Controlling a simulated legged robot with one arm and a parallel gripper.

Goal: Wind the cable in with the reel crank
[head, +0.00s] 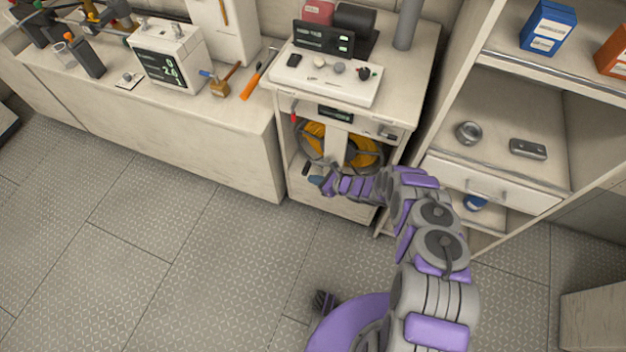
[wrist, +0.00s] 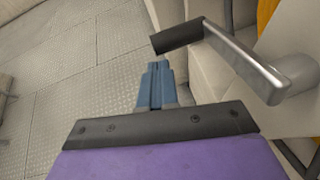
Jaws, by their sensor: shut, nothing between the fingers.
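The reel (head: 366,158), with yellow cable on it, sits in the front of a cream cabinet in the head view. The crank shows in the wrist view as a metal arm (wrist: 246,66) with a dark cylindrical grip (wrist: 177,38) at its end. My gripper (wrist: 155,66) is shut and empty, with its blue fingertips just below the dark grip in the picture. A small gap seems to lie between them, but contact is hard to judge. In the head view my gripper (head: 318,182) is in front of the reel's lower left, and my arm hides part of the reel.
The cabinet top (head: 420,72) carries a control panel (head: 326,80) and a small display. A workbench (head: 225,135) with tools stands to the left. Shelves (head: 500,110) with a drawer (head: 490,188) stand close on the right. The plated floor (head: 150,260) in front is clear.

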